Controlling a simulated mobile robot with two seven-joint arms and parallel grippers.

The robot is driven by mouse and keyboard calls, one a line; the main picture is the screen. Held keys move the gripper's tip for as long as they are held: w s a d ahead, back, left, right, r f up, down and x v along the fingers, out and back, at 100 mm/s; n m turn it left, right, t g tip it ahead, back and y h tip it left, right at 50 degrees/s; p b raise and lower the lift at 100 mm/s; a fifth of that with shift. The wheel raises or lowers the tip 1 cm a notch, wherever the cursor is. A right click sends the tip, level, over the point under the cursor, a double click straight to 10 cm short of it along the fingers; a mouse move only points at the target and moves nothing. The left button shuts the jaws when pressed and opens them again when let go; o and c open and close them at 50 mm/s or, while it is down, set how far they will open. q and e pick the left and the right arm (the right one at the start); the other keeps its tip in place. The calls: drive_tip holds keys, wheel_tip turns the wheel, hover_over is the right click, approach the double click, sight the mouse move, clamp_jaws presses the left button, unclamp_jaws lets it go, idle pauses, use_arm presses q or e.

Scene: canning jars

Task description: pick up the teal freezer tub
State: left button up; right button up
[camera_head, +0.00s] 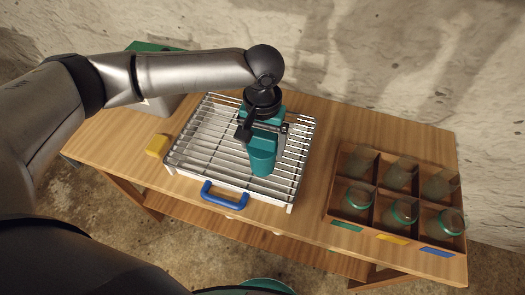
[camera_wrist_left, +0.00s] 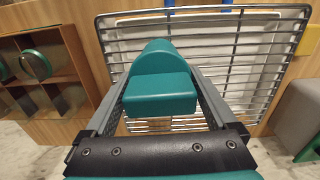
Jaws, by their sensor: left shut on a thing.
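The teal freezer tub (camera_head: 262,160) is at the wire rack (camera_head: 205,130), right of the rack's middle in the head view. My left gripper (camera_head: 264,132) reaches down over it from above and is shut on it. In the left wrist view the tub (camera_wrist_left: 160,88) sits between the two grey fingers of my left gripper (camera_wrist_left: 162,100), one on each side. The wire bars show behind it. I cannot tell whether the tub rests on the bars or hangs just above them. My right gripper is not in view.
The rack has a blue handle (camera_head: 222,196) at its front. A yellow block (camera_head: 157,145) lies left of it on the wooden table (camera_head: 310,215). At the right, a wooden crate (camera_head: 343,213) with compartments holds several jars. A rough wall stands behind the table.

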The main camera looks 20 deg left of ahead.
use_arm(q)
drive_tip(key=shift+c, duration=0.8)
